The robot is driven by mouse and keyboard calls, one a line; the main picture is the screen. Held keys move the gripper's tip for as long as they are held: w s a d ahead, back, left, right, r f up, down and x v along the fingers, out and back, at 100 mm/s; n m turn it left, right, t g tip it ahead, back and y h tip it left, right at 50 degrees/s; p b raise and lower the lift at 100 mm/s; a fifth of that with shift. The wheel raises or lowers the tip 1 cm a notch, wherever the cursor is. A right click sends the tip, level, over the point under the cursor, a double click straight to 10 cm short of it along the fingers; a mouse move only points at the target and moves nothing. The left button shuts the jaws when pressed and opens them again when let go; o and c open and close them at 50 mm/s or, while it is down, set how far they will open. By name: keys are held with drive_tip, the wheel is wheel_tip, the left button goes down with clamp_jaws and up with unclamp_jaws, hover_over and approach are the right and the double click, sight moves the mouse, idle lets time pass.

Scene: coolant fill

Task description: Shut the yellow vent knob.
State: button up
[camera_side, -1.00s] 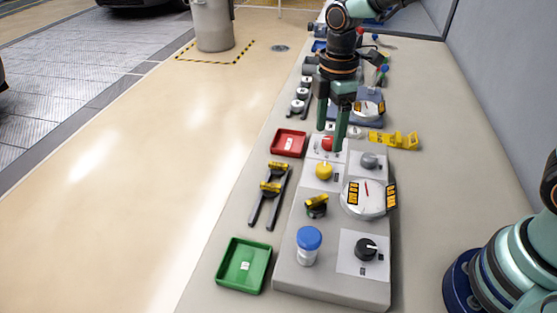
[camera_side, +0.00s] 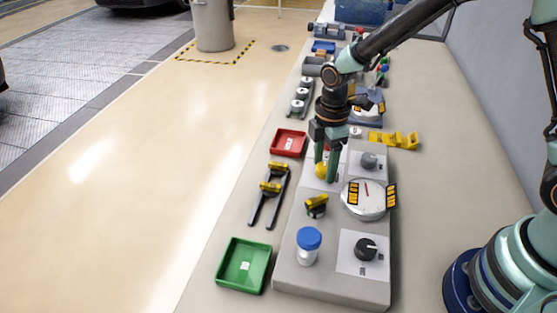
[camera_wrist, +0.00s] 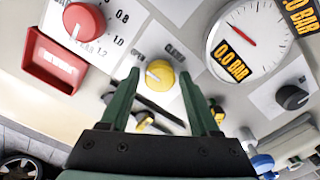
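The yellow vent knob (camera_side: 320,171) is on the grey panel, partly hidden behind my gripper in the side view. In the wrist view the yellow knob (camera_wrist: 159,74) shows whole, on a white label plate. My gripper (camera_side: 327,172) points down over the knob. Its green fingers (camera_wrist: 160,85) are apart, one on each side of the knob in the wrist view, with nothing held between them. I cannot tell whether either finger touches the knob.
The red knob (camera_wrist: 84,22), the round gauge (camera_side: 365,200) reading 0.0 BAR and a grey knob (camera_side: 370,160) are close by. A yellow-handled valve (camera_side: 316,206), a blue-capped bottle (camera_side: 308,245) and a black knob (camera_side: 366,249) stand nearer the front. Red and green trays (camera_side: 243,266) lie left.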

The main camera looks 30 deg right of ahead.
clamp_jaws()
drive_tip(key=shift+m, duration=0.3)
drive_tip(key=m, duration=0.3)
drive_tip(key=shift+m, duration=0.3)
drive_tip(key=m, duration=0.4)
drive_tip(key=shift+m, duration=0.3)
drive_tip(key=m, duration=0.4)
drive_tip(key=shift+r+m, duration=0.1)
drive_tip(key=shift+m, duration=2.3)
